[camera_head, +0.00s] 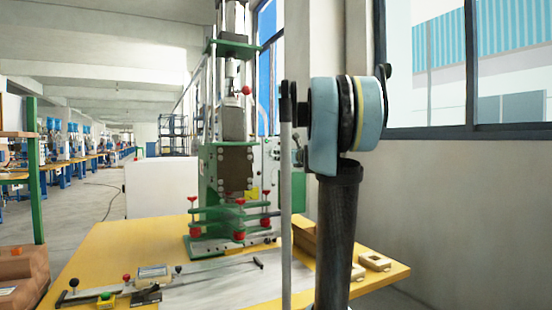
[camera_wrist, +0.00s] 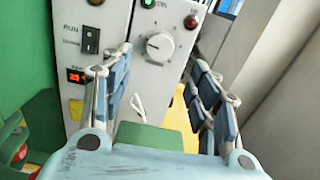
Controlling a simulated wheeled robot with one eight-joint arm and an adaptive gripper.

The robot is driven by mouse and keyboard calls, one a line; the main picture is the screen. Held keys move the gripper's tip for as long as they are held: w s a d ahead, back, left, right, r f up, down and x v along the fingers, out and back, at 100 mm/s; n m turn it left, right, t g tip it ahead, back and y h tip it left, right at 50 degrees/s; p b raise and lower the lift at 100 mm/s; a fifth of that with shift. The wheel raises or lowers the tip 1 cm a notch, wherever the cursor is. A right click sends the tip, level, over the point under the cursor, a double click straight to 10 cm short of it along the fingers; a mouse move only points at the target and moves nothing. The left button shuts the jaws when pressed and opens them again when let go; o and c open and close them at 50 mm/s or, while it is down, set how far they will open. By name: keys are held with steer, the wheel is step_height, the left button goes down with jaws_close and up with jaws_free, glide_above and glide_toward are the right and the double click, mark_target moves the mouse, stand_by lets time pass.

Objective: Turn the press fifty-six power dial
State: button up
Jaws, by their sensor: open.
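The power dial (camera_wrist: 160,46) is a round light-grey knob with a dark pointer mark, set in a printed scale on a pale control panel (camera_wrist: 118,20) in the wrist view. My gripper (camera_wrist: 160,66) is open, its blue-padded fingers to the left and right below the dial. The dial shows between them in the picture, and nothing is held. I cannot tell how far the fingertips are from it. In the head view the green press (camera_head: 235,150) stands on a yellow table (camera_head: 120,245); its control box (camera_head: 271,165) is partly hidden by my arm. No press number is legible.
Green press parts (camera_wrist: 28,60) are close at left. A wall and window (camera_head: 450,65) are at right.

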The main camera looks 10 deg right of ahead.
steer(key=x, duration=0.9)
steer(key=shift+w, duration=0.1)
steer(key=shift+c, duration=0.5)
steer(key=c, duration=1)
